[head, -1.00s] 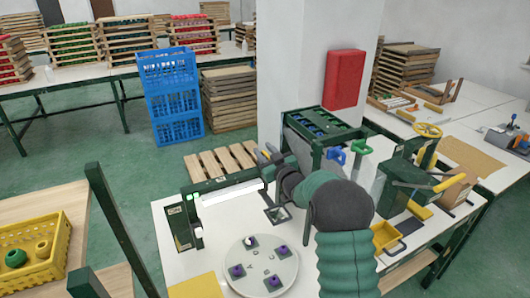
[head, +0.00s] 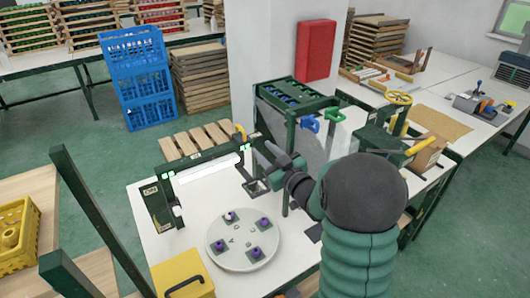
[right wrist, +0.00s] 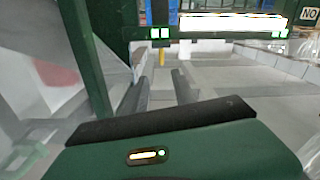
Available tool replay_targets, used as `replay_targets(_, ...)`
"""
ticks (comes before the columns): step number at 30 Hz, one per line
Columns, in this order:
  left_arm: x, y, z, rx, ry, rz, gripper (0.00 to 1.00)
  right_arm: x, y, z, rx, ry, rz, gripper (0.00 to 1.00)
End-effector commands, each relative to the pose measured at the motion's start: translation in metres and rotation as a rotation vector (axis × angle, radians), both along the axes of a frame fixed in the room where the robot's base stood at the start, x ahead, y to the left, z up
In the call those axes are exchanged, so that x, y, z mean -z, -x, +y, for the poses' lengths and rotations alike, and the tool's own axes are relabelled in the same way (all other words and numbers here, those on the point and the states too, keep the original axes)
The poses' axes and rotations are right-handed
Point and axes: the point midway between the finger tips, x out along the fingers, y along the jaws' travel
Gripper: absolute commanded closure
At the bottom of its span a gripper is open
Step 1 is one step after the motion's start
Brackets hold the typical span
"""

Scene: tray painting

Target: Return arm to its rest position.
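My right arm (head: 360,235), with green bellows and a dark round joint, comes in from the lower right. Its gripper (head: 258,158) is raised above the white table, near a dark upright post and just right of the light bar. In the right wrist view its two dark fingers (right wrist: 163,90) stand apart, with a clear gap and nothing between them. My left gripper is not in view. A round white plate (head: 225,257) with several purple-topped dark pieces lies on the table in front of the gripper.
A lit white bar (head: 208,169) on a dark green frame stands behind the plate. A green rack (head: 298,97) and green machine (head: 375,141) stand on the right. A yellow box (head: 190,268) is at the front edge. Blue crates (head: 146,82) stand on the floor behind.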

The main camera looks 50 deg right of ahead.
Motion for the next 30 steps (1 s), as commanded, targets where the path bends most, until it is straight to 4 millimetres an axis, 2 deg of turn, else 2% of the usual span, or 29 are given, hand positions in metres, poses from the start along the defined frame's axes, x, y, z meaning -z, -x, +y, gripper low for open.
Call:
replay_targets(11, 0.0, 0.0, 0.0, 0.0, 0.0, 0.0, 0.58, 0.0, -0.001, 0.0, 0.001, -0.001, 0.003, 0.68)
replay_targets(14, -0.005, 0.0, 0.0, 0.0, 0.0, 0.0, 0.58, 0.007, -0.008, 0.012, 0.008, -0.023, 0.058, 0.68)
replay_targets(17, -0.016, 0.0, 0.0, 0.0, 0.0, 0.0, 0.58, 0.032, -0.018, 0.049, 0.03, -0.083, 0.229, 0.68)
replay_targets(20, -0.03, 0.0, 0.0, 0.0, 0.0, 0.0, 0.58, 0.076, -0.006, 0.115, 0.038, -0.173, 0.509, 0.68)
replay_targets(21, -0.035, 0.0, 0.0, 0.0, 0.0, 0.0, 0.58, 0.093, 0.009, 0.145, 0.032, -0.205, 0.632, 0.68)
replay_targets(23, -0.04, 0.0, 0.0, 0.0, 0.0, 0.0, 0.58, 0.116, 0.037, 0.185, 0.017, -0.245, 0.806, 0.68)
replay_targets(24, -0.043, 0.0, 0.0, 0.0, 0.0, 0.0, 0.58, 0.127, 0.058, 0.209, 0.003, -0.265, 0.91, 0.68)
replay_targets(27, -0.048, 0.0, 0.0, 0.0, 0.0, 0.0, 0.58, 0.144, 0.108, 0.256, -0.033, -0.297, 1.124, 0.68)
replay_targets(30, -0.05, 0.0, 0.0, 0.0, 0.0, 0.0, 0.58, 0.151, 0.141, 0.281, -0.057, -0.311, 1.251, 0.68)
